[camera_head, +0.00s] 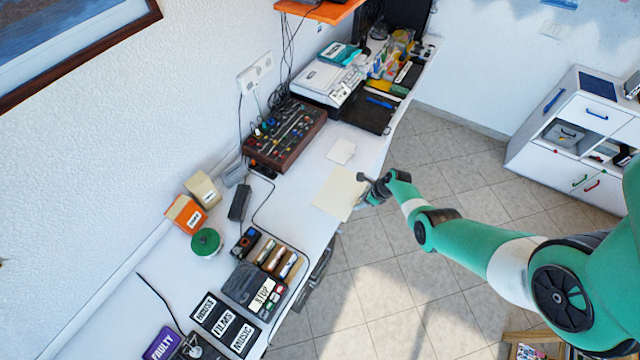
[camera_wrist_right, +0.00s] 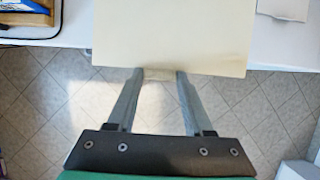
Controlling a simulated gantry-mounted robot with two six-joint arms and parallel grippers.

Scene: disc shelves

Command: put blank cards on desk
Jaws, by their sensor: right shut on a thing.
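A large cream blank card (camera_head: 338,194) is at the front edge of the desk (camera_head: 318,155), partly over the desktop. In the right wrist view the cream card (camera_wrist_right: 172,32) spans the top middle, with its near edge at my fingertips. My right gripper (camera_head: 364,178) is at the card's right edge. In the wrist view its two fingers (camera_wrist_right: 158,74) are shut on the card, with a small cream part between them. Whether the card touches the desktop is hard to tell. A smaller white card (camera_head: 341,151) lies on the desk just behind it. My left gripper is not in view.
A mixer box (camera_head: 285,134) and a printer (camera_head: 326,84) stand farther back on the desk. A green round container (camera_head: 206,242) and black labelled boxes (camera_head: 226,322) are toward the front left. A white cabinet (camera_head: 570,135) stands at the right. Tiled floor lies beside the desk.

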